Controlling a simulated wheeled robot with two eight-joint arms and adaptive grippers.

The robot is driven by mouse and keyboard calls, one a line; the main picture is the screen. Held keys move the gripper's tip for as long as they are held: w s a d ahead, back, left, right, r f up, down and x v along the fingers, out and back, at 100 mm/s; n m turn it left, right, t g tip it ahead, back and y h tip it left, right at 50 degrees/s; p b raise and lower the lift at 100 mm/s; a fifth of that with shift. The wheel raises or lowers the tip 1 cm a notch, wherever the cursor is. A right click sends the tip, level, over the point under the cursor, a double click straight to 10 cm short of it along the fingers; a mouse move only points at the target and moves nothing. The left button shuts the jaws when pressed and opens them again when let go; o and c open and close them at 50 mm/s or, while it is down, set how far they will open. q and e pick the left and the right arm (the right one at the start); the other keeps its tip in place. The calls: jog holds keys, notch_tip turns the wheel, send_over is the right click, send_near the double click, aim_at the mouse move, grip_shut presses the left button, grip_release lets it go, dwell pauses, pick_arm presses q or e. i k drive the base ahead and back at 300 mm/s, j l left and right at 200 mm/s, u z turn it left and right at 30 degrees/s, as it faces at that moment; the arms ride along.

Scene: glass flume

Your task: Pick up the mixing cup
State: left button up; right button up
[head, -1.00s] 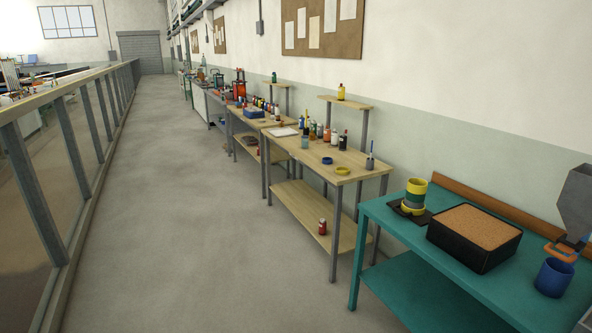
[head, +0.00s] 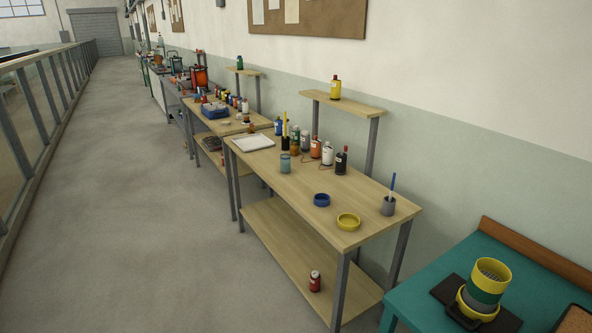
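The wooden workbench (head: 300,190) stands along the wall at centre right. A small cup, grey-blue with a greenish band (head: 285,163), stands upright near its front edge; it looks like the mixing cup, though I cannot be sure. A grey cup (head: 388,206) with a blue-handled tool sticking out stands at the bench's right end. A blue ring-shaped dish (head: 321,200) and a yellow shallow dish (head: 348,221) lie between them. Neither of my grippers is in view.
Several bottles (head: 315,148) line the back of the bench beside a white tray (head: 253,142). A red bottle (head: 315,281) stands on the lower shelf. A teal table (head: 420,295) with a yellow-green stack (head: 489,281) is at lower right. The floor (head: 140,230) left is clear.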

aim_at(285, 164)
jog(key=i+z, duration=0.1)
jog(key=i, duration=0.25)
jog(key=i+j+z, duration=0.1)
jog(key=z, duration=0.35)
jog(key=i+j+z, duration=0.1)
jog(key=z, duration=0.3)
jog(key=i+j+z, duration=0.1)
jog(key=z, duration=0.35)
jog(key=j, duration=0.1)
